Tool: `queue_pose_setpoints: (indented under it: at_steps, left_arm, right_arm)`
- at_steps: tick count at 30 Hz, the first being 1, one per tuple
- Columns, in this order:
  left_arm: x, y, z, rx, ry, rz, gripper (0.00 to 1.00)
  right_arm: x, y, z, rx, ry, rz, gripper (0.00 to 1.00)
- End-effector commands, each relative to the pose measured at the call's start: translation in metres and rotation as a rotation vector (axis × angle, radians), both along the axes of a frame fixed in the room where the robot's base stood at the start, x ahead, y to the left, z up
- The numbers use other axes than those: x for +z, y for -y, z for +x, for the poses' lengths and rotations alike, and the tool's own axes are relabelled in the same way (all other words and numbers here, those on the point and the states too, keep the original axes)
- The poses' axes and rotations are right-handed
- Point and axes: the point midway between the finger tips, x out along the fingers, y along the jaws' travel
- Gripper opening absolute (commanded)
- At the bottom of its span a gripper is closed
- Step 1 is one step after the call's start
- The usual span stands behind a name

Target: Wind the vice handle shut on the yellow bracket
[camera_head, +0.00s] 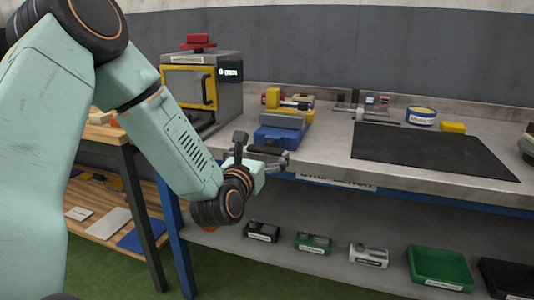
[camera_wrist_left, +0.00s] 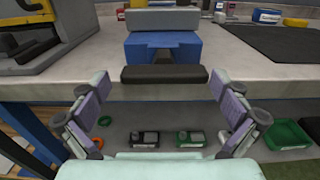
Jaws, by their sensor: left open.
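The blue vice (camera_head: 278,135) with grey jaws stands at the bench's front edge, and its blue body (camera_wrist_left: 162,46) is straight ahead in the left wrist view. A yellow piece (camera_head: 272,97), likely the bracket, shows behind the grey front jaw; I cannot tell whether the jaws touch it. The dark bar-shaped handle (camera_wrist_left: 165,75) lies level in front of the vice, just off the bench edge. My left gripper (camera_head: 262,152) is open in front of the vice. In the left wrist view its fingers (camera_wrist_left: 161,88) are spread either side of the handle, apart from it. My right gripper is out of view.
A grey machine with a yellow-framed door (camera_head: 190,88) stands left of the vice. The lower shelf holds several small items and a green tray (camera_head: 440,267).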

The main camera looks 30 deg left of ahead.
Motion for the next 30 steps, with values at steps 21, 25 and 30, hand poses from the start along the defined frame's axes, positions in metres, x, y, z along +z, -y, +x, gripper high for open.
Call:
queue_pose_setpoints:
  at_steps: [21,25,30]
  left_arm:
    - [0.000,0.002,0.019,-0.005,-0.001,0.002,0.83]
    - [0.000,0.002,0.019,-0.005,-0.001,0.002,0.72]
    - [0.000,0.002,0.019,-0.004,-0.001,0.001,0.59]
  right_arm:
    - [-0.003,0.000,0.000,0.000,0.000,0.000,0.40]
    - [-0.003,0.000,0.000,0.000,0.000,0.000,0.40]
    - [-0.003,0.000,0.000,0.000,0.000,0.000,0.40]
